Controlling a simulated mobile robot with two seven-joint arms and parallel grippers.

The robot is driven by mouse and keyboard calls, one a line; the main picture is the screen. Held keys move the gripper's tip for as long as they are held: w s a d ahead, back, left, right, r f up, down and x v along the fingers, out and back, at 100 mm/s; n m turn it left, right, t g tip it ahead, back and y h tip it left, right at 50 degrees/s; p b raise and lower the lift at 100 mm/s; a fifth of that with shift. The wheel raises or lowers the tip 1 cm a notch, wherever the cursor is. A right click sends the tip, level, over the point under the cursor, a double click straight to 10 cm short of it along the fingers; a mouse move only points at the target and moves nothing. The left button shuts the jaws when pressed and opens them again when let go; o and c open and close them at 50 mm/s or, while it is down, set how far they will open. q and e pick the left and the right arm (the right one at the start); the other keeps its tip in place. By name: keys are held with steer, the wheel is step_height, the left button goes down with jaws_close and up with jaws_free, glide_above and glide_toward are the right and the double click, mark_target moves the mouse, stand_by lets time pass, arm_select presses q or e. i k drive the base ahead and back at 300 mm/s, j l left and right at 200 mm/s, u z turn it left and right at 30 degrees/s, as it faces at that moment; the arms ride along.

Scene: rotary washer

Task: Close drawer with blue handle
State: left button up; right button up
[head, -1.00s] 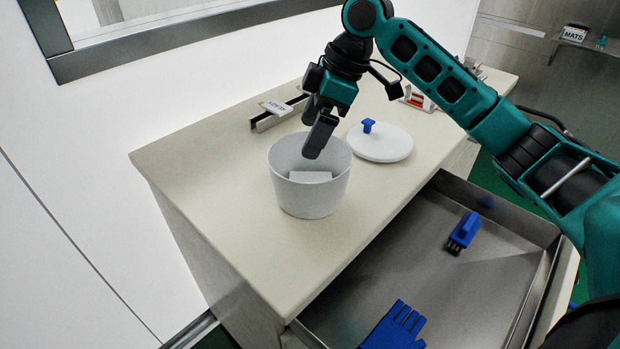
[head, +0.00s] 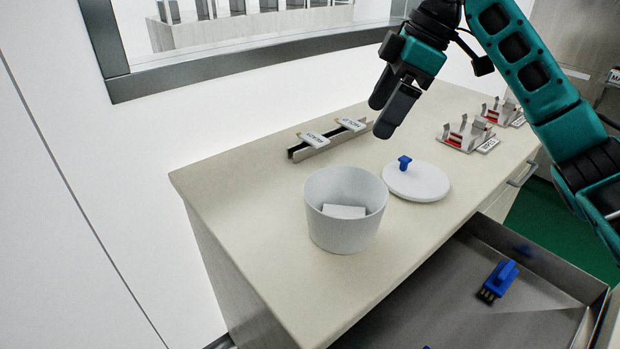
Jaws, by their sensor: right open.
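The drawer (head: 560,268) under the counter is pulled open at the lower right. It is a grey metal tray, and a blue brush-like object (head: 500,280) lies in it. A small bit of another blue thing shows at the bottom edge of the picture. I see no blue handle on the drawer front, which is mostly cut off at the right edge. My right gripper (head: 388,112) is open and empty. It hangs above the counter, behind the white bucket and up and left of the round lid. My left gripper is not in view.
On the counter (head: 250,215) stand a white bucket (head: 345,232) with a white block inside and a white lid (head: 418,184) with a blue knob. A rail with labels (head: 330,138) and metal holders (head: 468,135) are at the back. A wall with a window frame (head: 230,62) stands behind.

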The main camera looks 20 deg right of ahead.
mark_target(552, 302)
steer(key=k+l, duration=0.25)
steer(key=k, duration=0.2)
steer(key=k+l, duration=0.25)
steer(key=k, duration=0.25)
steer(key=k+l, duration=0.25)
steer(key=k, duration=0.2)
steer(key=k+l, duration=0.25)
steer(key=k, duration=0.25)
